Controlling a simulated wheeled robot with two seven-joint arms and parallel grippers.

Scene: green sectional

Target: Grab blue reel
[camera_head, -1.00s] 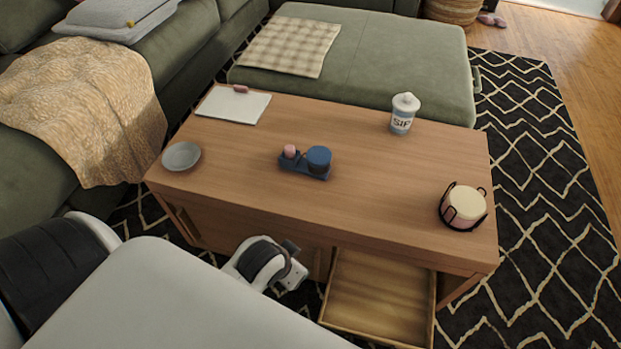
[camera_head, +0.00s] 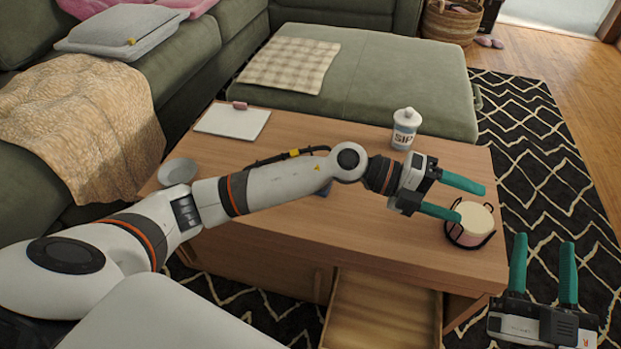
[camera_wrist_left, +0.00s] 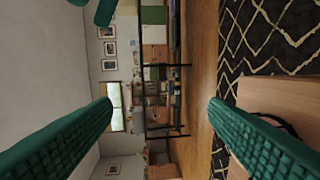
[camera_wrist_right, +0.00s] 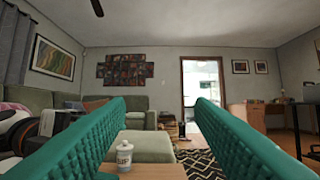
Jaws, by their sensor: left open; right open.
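A bit of dark blue (camera_head: 324,190) shows on the coffee table just under my left arm in the head view. It is the spot of the blue round item on its small blue tray, now almost fully hidden by the arm. My left gripper (camera_head: 472,203) is open and empty, reaching right above the table near the cream candle. My right gripper (camera_head: 544,240) is open and empty at the lower right, off the table's right end. The left wrist view and the right wrist view show green fingers apart with nothing between them.
A white SIP bottle (camera_head: 404,128) stands at the table's back right. A cream candle in a black wire holder (camera_head: 472,222) sits at the right end. A grey bowl (camera_head: 177,171) and a white pad (camera_head: 232,122) are at left. An open drawer (camera_head: 382,308) sticks out in front.

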